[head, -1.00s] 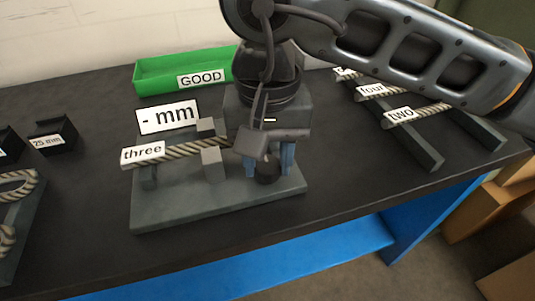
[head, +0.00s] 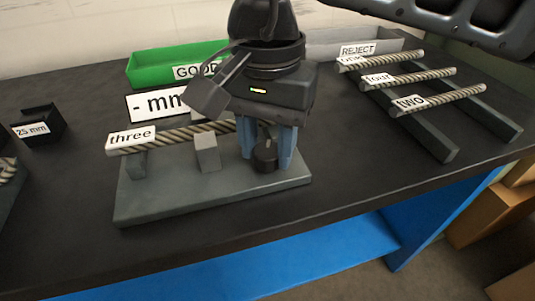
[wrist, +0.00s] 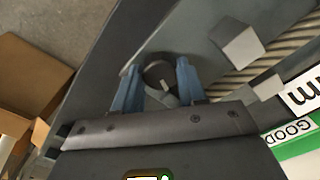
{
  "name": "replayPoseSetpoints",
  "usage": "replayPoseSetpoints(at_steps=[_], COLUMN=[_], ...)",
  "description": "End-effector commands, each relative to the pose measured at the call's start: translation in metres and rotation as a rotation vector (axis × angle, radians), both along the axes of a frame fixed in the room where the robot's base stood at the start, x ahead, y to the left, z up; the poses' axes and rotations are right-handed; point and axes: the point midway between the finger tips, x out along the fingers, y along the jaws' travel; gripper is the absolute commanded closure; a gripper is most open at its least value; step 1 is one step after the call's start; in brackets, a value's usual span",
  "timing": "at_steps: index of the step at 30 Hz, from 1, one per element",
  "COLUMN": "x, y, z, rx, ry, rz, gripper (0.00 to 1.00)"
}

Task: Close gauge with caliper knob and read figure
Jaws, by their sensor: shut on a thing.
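My gripper (head: 267,150) points down at the right part of the grey gauge base (head: 190,196), its blue fingers shut on the round black caliper knob (head: 265,157). The knob and fingers also show in the wrist view (wrist: 158,75). The rope labelled "three" (head: 180,136) lies across the gauge, resting on a post at its left. A grey block jaw (head: 207,152) stands in front of the rope. The display card (head: 153,104) behind reads "- mm", partly hidden by my gripper. The rope's right end is hidden behind my gripper.
A green GOOD tray (head: 150,71) and a grey REJECT tray (head: 385,44) stand at the back. Ropes, among them "four" (head: 425,77) and "two" (head: 450,98), lie on a rack at right. A "25 mm" block (head: 40,127) is at left. The table front is clear.

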Motion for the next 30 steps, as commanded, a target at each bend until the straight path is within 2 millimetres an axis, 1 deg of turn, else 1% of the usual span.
replayPoseSetpoints(at_steps=[1, 30], x=[0.0011, 0.0013], y=[-0.0003, -0.0001], z=[-0.0046, -0.0023], rx=[-0.001, 0.001], ry=[-0.005, -0.003], rz=[-0.044, -0.968], gripper=[0.89, 0.89])
